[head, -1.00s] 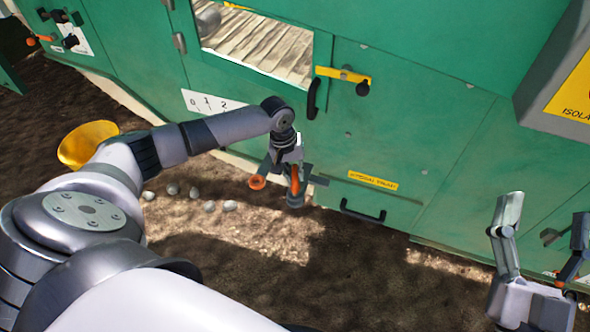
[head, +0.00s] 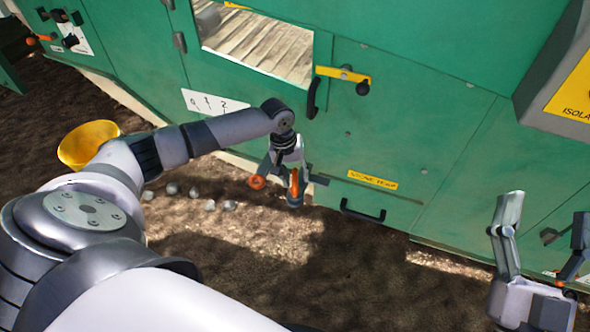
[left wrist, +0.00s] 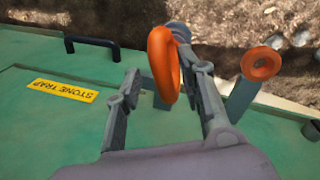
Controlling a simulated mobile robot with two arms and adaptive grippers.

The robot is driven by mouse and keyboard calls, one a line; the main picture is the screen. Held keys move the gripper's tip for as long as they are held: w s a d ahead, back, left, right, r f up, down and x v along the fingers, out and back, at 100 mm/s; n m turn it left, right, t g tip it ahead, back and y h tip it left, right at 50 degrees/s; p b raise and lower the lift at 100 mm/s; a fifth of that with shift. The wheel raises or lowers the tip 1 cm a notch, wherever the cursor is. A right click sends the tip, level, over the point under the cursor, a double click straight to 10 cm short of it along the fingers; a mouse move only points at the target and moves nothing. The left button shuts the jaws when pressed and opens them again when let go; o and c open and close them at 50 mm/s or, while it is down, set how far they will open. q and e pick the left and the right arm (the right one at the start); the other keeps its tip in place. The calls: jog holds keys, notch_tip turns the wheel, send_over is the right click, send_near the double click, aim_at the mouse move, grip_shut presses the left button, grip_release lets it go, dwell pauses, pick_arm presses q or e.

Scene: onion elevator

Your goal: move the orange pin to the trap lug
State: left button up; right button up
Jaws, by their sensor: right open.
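An orange loop (head: 294,184), which looks like the pin's handle, is at the lower front of the green machine, at a grey lug. In the left wrist view the orange loop (left wrist: 163,66) stands between my left gripper's fingers, with a visible gap to the left finger. My left gripper (head: 292,180) is open around it; it also shows in the left wrist view (left wrist: 158,85). A round orange knob (left wrist: 261,64) sits on a grey post to the right; in the head view the knob (head: 257,182) is left of the loop. My right gripper (head: 540,240) is open and empty at lower right.
A yellow "STONE TRAP" label (head: 372,180) and a black handle (head: 363,211) are on the green panel (head: 420,150) right of my left gripper. A yellow bowl (head: 88,146) and several pale stones (head: 209,205) lie on the soil at left. A grey box (head: 545,70) juts out at upper right.

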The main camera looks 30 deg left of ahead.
pick_arm(q)
notch_tip(320, 180, up, 12)
jog(key=s+a, duration=0.1)
jog(key=a, duration=0.1)
jog(key=shift+s, duration=0.15)
dwell(0.4)
jog(key=shift+d+f, duration=0.1)
jog(key=shift+f, duration=0.05)
dwell(0.3)
